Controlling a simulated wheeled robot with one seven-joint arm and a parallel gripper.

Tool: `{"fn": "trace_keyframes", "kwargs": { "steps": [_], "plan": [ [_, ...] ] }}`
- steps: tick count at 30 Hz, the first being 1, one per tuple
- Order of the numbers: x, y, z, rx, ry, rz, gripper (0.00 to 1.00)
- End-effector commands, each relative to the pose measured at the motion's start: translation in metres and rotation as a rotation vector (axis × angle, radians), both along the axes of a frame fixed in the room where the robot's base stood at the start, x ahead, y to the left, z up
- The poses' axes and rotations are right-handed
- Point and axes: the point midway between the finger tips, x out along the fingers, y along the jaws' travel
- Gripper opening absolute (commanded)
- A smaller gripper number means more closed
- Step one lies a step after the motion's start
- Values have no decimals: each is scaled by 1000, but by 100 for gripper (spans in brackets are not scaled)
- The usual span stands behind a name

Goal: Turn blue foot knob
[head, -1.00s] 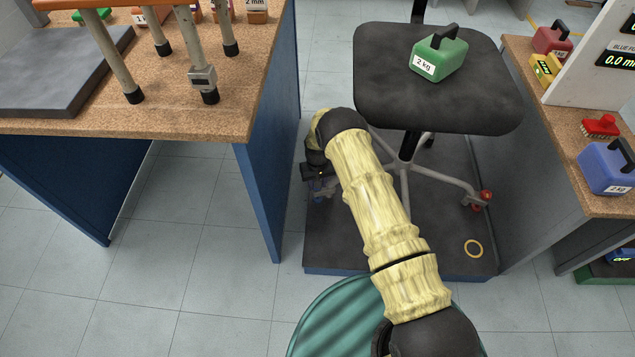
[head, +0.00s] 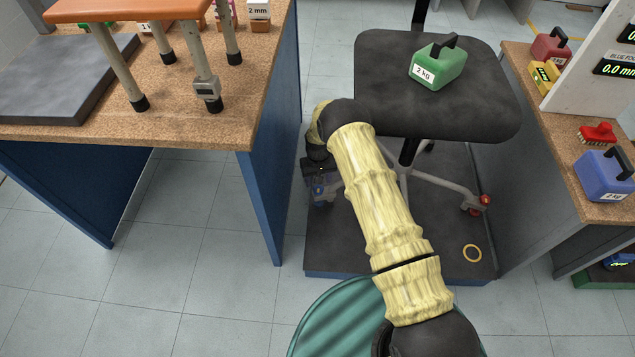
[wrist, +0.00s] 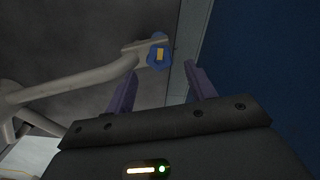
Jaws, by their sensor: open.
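The blue foot knob (wrist: 158,52), with a yellow patch on it, sits at the end of a pale grey chair leg (wrist: 85,84) in the wrist view. My gripper (wrist: 162,76) is open and empty, its two fingers apart. In the picture the knob shows beyond the fingertips, between their lines, and I see no contact. In the head view my gripper (head: 321,192) is low beside the left side of the dark platform, partly behind my arm. I cannot make out the blue knob for sure there. The chair (head: 435,95) stands on the platform (head: 345,245).
A blue table side panel (head: 268,200) stands close left of my gripper; a blue surface (wrist: 255,65) fills the wrist view's right. A green 2 kg weight (head: 438,65) rests on the seat.

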Motion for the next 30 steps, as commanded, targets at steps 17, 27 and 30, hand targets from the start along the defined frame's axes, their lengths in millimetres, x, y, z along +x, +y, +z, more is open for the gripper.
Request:
{"fn": "trace_keyframes", "kwargs": {
  "steps": [17, 27, 30],
  "plan": [
    [0, 4, 115, 3, -2, 4, 55],
    [-1, 3, 126, 2, 0, 3, 55],
    [-1, 4, 126, 2, 0, 5, 55]
  ]
}}
